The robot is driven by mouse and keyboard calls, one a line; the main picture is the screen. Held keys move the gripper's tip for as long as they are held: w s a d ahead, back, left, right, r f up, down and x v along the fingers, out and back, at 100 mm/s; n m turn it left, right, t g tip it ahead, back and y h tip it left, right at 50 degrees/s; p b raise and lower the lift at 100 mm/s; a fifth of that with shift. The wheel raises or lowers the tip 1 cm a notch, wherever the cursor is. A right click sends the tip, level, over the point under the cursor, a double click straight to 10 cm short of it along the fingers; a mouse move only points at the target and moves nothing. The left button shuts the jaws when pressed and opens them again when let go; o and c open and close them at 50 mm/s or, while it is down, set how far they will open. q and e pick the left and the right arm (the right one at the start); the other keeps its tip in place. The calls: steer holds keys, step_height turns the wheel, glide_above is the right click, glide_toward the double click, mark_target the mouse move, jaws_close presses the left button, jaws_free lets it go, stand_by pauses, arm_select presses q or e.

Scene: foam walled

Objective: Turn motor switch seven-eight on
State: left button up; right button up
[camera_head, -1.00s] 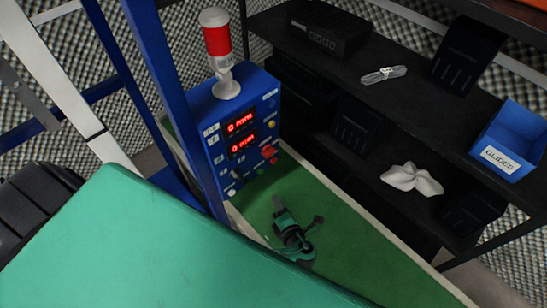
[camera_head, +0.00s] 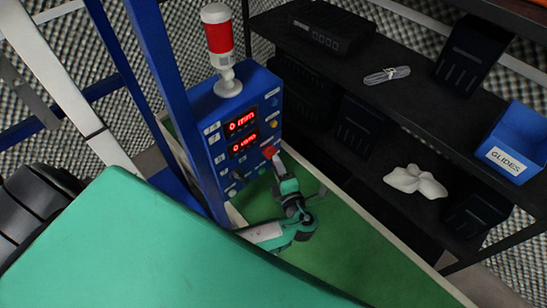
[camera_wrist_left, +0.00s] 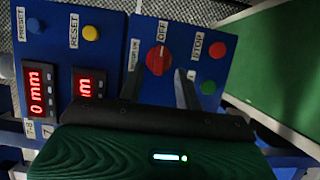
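The blue control box (camera_head: 205,108) stands on the green surface beside a blue post. In the left wrist view, a red rotary knob (camera_wrist_left: 160,58) sits on its panel under an OFF label; the smaller label at its left is too blurred to read. My left gripper (camera_head: 277,164) is at the panel's lower right in the head view. In the left wrist view, its two dark fingers (camera_wrist_left: 158,78) are open, one on each side of the knob; I cannot tell whether they touch it. My right gripper is not in view.
A red STOP button (camera_wrist_left: 217,50) and a green button (camera_wrist_left: 208,87) lie close right of the knob. Red displays (camera_head: 240,124) and yellow and blue buttons are on the box. A red-and-white beacon (camera_head: 217,38) stands on top. Dark shelves (camera_head: 350,75) stand at right.

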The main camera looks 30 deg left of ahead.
mark_target(271, 153)
arm_select(q)
steer(key=shift+x, duration=2.15)
steer(key=shift+c, duration=0.4)
jaws_close()
